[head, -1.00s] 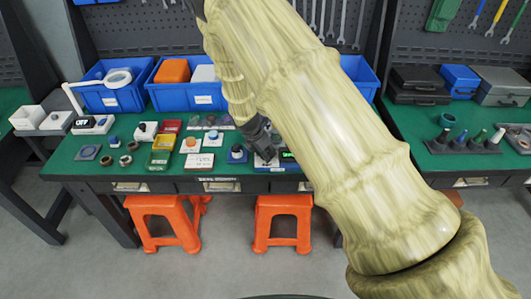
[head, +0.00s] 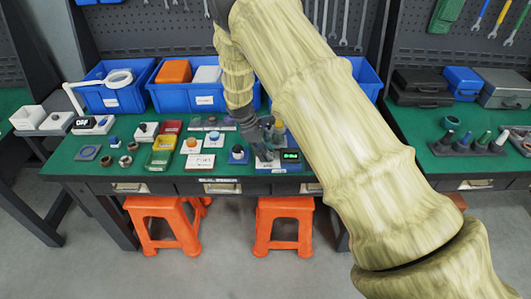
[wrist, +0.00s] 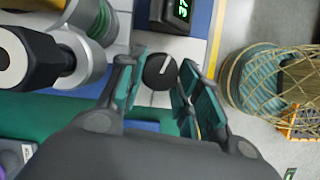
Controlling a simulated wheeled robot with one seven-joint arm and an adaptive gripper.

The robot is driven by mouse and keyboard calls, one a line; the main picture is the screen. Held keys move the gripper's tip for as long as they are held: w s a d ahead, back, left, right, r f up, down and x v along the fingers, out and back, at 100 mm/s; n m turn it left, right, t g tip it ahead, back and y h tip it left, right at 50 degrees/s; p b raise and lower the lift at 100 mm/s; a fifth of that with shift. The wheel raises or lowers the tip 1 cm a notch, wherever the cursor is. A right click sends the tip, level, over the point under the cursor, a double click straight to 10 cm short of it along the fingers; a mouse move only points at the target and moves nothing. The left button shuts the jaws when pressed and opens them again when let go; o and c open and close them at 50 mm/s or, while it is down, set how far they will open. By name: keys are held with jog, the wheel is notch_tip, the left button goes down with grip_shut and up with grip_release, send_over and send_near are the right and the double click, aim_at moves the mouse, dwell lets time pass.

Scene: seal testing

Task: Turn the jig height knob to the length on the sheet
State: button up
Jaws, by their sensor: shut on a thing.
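The jig height knob (wrist: 161,71) is a round black dial with a white pointer line, set in a pale panel in the wrist view. My gripper (wrist: 163,76) has its fingers on either side of the knob and is shut on it. A black display (wrist: 181,12) beside the knob shows green digits, partly cut off, starting with what looks like 37. In the head view my gripper (head: 266,150) is at the jig and hides the knob; the lit display (head: 290,156) is just right of it.
The green bench (head: 75,168) holds several small devices and trays left of the jig. Blue bins (head: 205,96) line the back.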

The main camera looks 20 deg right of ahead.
jog(key=shift+m+g, duration=0.3)
jog(key=shift+m, duration=0.5)
jog(key=o, duration=0.7)
jog(key=shift+o, duration=0.2)
